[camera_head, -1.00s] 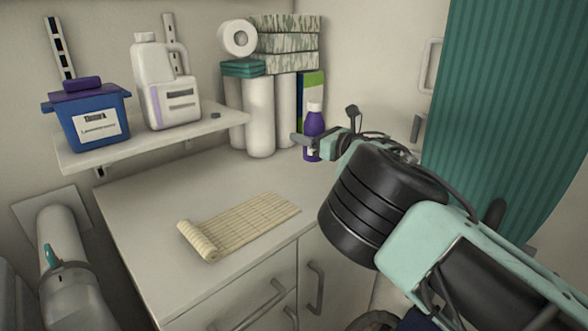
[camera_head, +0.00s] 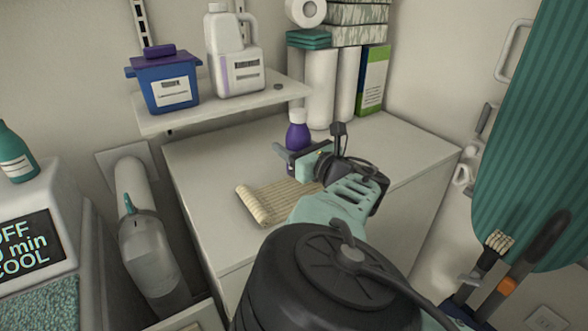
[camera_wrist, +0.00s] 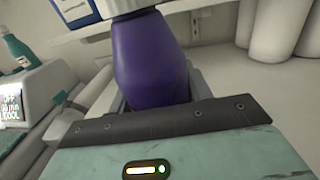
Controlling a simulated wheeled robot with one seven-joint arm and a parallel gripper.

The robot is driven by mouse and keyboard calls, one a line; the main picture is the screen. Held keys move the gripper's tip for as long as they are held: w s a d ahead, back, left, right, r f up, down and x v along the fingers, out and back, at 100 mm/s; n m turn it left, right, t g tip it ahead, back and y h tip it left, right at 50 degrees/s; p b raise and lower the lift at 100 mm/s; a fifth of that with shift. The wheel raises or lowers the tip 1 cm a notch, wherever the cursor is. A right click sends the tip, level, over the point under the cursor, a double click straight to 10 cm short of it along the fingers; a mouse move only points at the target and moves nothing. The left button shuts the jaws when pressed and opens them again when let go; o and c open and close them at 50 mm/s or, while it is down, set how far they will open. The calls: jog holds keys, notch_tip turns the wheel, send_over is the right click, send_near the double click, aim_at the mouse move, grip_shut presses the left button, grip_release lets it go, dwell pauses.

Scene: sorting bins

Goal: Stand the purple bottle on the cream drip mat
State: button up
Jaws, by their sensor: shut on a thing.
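The purple bottle (camera_head: 297,136) with a white cap is upright in my gripper (camera_head: 290,157), just beyond the mat's far side in the head view. The bottle (camera_wrist: 148,62) fills the middle of the wrist view, between the jaws. My gripper (camera_wrist: 155,100) is shut on it. The cream drip mat (camera_head: 268,203) lies on the counter with its left end rolled up. My arm hides the mat's right part. The bottle's base is hidden, so I cannot tell whether it touches anything.
A wall shelf (camera_head: 225,108) above the counter holds a blue tub (camera_head: 165,82) and a white jug (camera_head: 235,60). Paper rolls (camera_head: 320,90) and a green box (camera_head: 373,80) stand at the back. The counter (camera_head: 205,165) is clear left of the mat.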

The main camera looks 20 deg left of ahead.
notch_tip(320, 180, down, 5)
jog(key=shift+f+p, duration=0.15)
jog(key=shift+p, duration=0.6)
jog(key=shift+f, duration=0.15)
jog(key=shift+f+b, duration=0.25)
jog(key=shift+b, duration=0.1)
jog(key=o, duration=1.3)
jog(key=shift+r, duration=0.2)
jog(key=shift+s+d, duration=0.1)
jog(key=shift+d, duration=0.05)
jog(key=b+v, duration=0.2)
jog(key=v, duration=0.8)
jog(key=shift+d+f+b, duration=0.15)
jog(key=shift+b, duration=0.15)
jog(key=shift+s+d, duration=0.45)
jog(key=shift+d, duration=0.15)
